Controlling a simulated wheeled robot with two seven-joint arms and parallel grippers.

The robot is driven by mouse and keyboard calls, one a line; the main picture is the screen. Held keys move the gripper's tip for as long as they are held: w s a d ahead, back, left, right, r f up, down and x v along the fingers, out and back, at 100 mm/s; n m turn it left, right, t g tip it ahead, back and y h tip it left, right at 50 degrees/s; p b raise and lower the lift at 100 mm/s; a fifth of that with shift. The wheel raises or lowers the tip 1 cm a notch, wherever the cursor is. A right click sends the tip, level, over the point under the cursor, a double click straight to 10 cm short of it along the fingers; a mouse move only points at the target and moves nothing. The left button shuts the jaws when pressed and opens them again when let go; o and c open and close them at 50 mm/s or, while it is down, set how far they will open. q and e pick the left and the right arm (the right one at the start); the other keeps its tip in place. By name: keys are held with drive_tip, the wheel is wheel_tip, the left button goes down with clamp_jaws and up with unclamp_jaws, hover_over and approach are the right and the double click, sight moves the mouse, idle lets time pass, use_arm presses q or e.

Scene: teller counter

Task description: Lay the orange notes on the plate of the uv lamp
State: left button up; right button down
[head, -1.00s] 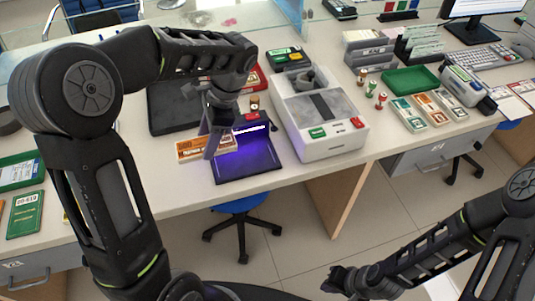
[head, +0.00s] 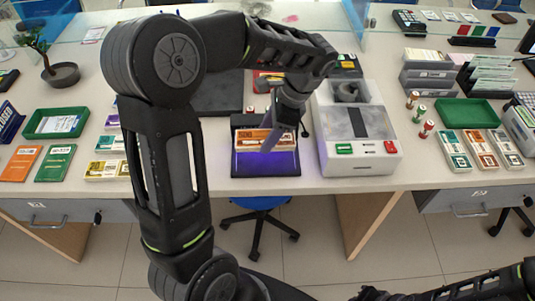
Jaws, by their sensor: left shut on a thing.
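The orange notes (head: 252,138) are a banded bundle marked 500, held over the uv lamp in the head view. My left gripper (head: 272,140) is shut on them, coming down from above. The uv lamp's dark plate (head: 265,168) glows violet in front of and below the notes. The notes lie within the plate's width; I cannot tell whether they touch it. The lamp's upper part is partly hidden by my gripper and the notes. My right arm shows at the bottom right, and its gripper (head: 368,293) is small and dark there, its fingers unclear.
A grey-white counting machine (head: 357,157) stands close right of the lamp. A dark tray (head: 218,95) lies behind. More note bundles (head: 108,168) lie at the left. A green tray (head: 468,112) and other bundles (head: 480,150) are at the right. The counter's front edge is close below the lamp.

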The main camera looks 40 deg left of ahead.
sight(263, 160)
use_arm(q)
drive_tip(key=shift+f, duration=1.75)
wheel_tip(263, 160, down, 4)
drive_tip(key=shift+r, duration=0.25)
drive_tip(key=shift+f, duration=0.1)
drive_tip(key=shift+f, duration=0.25)
drive_tip(key=o, duration=1.4)
drive_tip(key=shift+r, duration=0.1)
drive_tip(key=shift+o, duration=0.2)
